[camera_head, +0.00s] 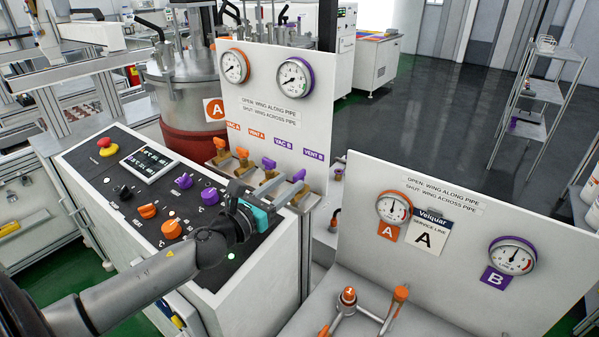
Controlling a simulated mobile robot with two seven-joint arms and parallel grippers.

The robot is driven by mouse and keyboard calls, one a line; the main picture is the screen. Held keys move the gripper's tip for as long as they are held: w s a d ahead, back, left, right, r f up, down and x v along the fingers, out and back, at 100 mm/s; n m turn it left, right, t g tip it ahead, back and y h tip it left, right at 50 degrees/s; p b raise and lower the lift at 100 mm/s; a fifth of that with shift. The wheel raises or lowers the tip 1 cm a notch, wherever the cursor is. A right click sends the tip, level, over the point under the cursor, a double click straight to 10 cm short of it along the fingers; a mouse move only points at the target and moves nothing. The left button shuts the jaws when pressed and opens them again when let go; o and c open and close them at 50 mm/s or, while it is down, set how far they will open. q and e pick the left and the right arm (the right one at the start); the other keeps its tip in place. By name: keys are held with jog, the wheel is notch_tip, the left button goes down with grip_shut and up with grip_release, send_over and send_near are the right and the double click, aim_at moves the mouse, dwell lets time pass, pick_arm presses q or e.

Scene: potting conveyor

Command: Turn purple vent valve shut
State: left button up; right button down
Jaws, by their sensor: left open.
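The purple vent valve (299,175) is the rightmost of the row of valves below the upright panel, under the label VENT B (313,155). Its wing shows just beyond my fingers. My left gripper (287,184) is open and its two fingers point at this valve from the front left. The fingertips are close to the wing; I cannot tell whether they touch it. The fingers partly hide the valve's lower body, and how its wing lies against the pipe is unclear. My right gripper is out of view.
The purple VAC B valve (268,164) stands just left, with orange valves (241,153) beyond it. The console's knobs (209,195) lie under and beside my left arm. A second white panel (440,270) with gauges stands at the right.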

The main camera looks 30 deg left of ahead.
aim_at(294, 179)
pick_arm(q)
jog(key=shift+w+d+p, duration=0.15)
jog(key=shift+w, duration=1.15)
jog(key=shift+w+d+p, duration=0.1)
jog(key=shift+w+p, duration=0.05)
jog(key=shift+w, duration=1.15)
grip_shut()
